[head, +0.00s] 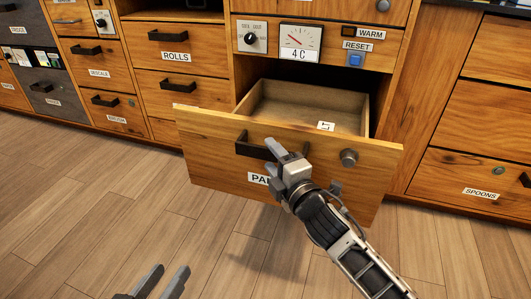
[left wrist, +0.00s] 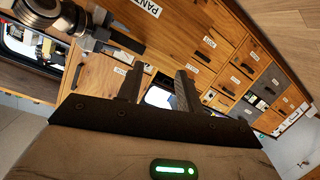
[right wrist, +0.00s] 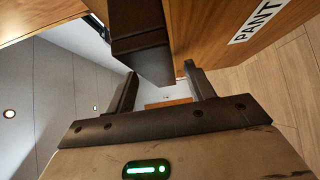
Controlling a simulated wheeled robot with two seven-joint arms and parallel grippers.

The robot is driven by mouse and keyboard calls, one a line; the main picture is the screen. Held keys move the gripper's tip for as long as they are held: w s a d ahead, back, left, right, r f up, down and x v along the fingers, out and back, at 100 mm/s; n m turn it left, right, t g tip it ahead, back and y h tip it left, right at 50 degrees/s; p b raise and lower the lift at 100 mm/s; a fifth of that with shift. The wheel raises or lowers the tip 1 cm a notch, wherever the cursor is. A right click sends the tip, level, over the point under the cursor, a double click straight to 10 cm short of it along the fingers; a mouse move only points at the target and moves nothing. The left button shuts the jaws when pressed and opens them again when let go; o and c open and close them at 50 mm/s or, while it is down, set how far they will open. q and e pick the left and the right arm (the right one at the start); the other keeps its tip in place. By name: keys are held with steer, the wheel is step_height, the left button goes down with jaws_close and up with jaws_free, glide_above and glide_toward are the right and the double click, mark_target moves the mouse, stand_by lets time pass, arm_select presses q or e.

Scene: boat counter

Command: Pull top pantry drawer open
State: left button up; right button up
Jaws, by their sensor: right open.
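The drawer's dark bar handle (head: 244,148) is partly covered by that gripper. In the right wrist view the handle (right wrist: 140,48) lies just beyond and between the open fingers (right wrist: 164,78), close to them; I cannot tell whether they touch. My left gripper (head: 172,268) is open and empty, low over the floor, away from the drawer. It also shows open in the left wrist view (left wrist: 158,70).
A round knob (head: 348,158) sits on the drawer front. Above are a dial (head: 252,38), a gauge (head: 300,40) and a blue reset button (head: 355,60). Closed drawers labelled rolls (head: 180,90) and spoons (head: 470,184) flank it. The floor in front is clear.

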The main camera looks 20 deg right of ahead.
mark_target(268, 155)
steer(key=w, duration=0.3)
steer(key=shift+w+a+b, duration=0.15)
steer(key=shift+a+b, duration=0.15)
steer(key=shift+a, duration=0.05)
steer(key=shift+w, duration=0.25)
arm_select(q)
steer(key=shift+d+r, duration=0.15)
steer(key=shift+r, duration=0.1)
